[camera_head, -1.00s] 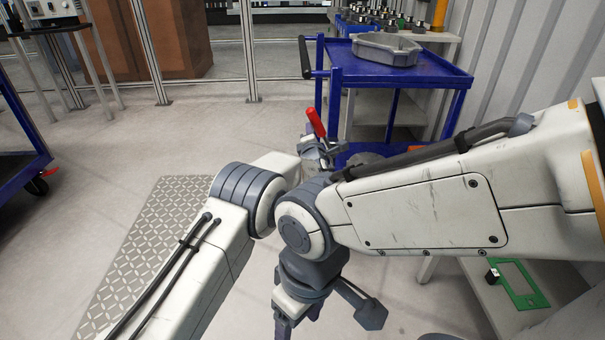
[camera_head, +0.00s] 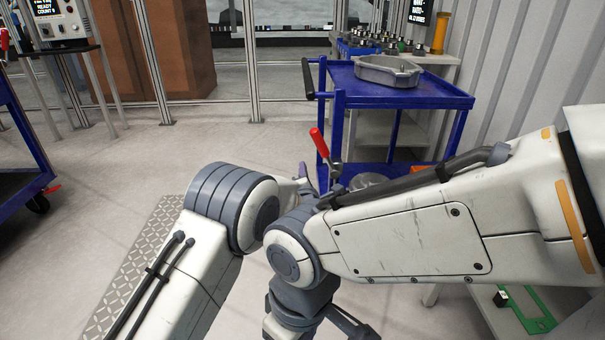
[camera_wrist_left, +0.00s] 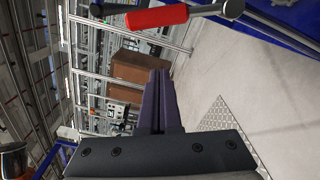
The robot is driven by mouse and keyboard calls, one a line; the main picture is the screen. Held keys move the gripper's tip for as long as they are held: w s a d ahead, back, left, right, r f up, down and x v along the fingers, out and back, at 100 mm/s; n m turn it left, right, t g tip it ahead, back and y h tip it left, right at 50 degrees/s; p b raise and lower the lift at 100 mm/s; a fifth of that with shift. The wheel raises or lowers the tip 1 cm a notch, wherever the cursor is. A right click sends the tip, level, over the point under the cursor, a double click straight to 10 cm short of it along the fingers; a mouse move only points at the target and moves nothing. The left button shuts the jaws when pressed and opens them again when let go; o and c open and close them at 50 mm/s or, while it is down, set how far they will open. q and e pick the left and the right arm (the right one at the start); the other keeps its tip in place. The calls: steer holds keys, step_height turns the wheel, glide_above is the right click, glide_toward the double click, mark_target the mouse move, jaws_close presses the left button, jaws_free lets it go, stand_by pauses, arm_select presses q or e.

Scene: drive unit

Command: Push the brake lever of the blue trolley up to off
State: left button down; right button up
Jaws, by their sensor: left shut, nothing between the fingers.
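The blue trolley (camera_head: 351,100) stands beyond my arms. Its brake lever has a red handle (camera_head: 319,142) on a metal stem, raised and leaning slightly left at the trolley's near left corner. In the left wrist view the red handle (camera_wrist_left: 157,17) lies across the top, beyond the fingertips, with its metal joint to the right. My left gripper (camera_head: 303,170) is just left of the lever, mostly hidden by my arms. Its purple fingers (camera_wrist_left: 160,75) are shut and empty, seemingly apart from the handle. My right gripper hangs at the bottom edge, its fingers cut off.
A grey metal housing (camera_head: 390,71) sits on the trolley's top shelf. A corrugated wall (camera_head: 530,60) closes the right side. Another blue cart (camera_head: 25,190) stands at the left edge. Open floor (camera_head: 130,165) lies left of the trolley.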

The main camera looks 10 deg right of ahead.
arm_select(q)
steer(key=shift+s+a, duration=0.25)
steer(key=shift+s, duration=1.05)
